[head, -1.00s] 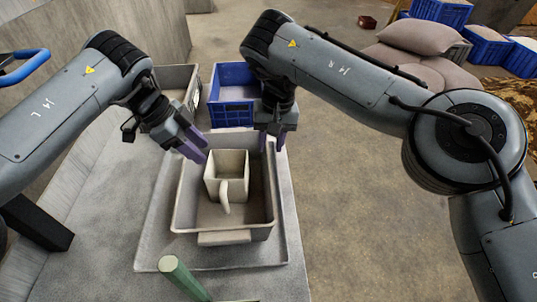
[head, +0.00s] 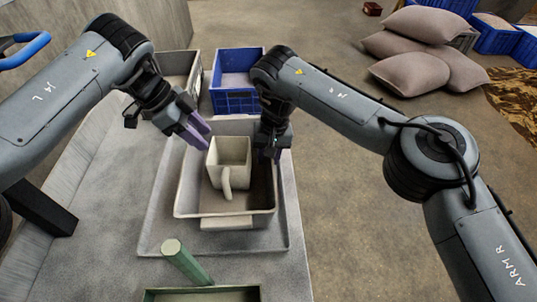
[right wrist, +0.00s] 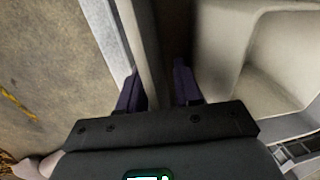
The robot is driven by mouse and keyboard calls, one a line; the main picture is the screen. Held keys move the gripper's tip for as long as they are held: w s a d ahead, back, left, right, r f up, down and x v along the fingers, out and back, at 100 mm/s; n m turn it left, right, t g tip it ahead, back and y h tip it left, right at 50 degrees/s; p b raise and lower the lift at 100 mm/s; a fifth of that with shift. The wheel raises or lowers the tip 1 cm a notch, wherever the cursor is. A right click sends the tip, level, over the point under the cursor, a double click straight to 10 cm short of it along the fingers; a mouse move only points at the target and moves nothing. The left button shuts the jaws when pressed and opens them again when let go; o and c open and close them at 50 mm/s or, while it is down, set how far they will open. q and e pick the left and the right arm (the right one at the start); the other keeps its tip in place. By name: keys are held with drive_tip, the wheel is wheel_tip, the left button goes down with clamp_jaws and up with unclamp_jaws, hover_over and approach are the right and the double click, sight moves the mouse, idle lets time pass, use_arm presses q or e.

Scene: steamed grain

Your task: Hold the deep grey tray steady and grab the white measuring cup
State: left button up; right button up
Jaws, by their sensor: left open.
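The deep grey tray (head: 190,190) stands on the bench. The white measuring cup (head: 229,170) stands upright inside it, its handle towards me. My left gripper (head: 205,135) is open and empty, its fingers close above the cup's far left side. My right gripper (head: 269,150) is at the tray's right wall. In the right wrist view its two fingers (right wrist: 158,90) straddle the tray wall (right wrist: 142,50), one on each side, with a dark gap by the inner finger. The cup's pale side (right wrist: 225,50) shows right of them.
A blue crate (head: 236,101) and a grey bin (head: 178,68) stand behind the tray. A green handle (head: 187,262) and a green-rimmed container (head: 202,294) are in front. Sacks (head: 420,50) lie on the floor at the back right. The floor right of the bench is clear.

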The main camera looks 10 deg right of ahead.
clamp_jaws()
idle(1.5)
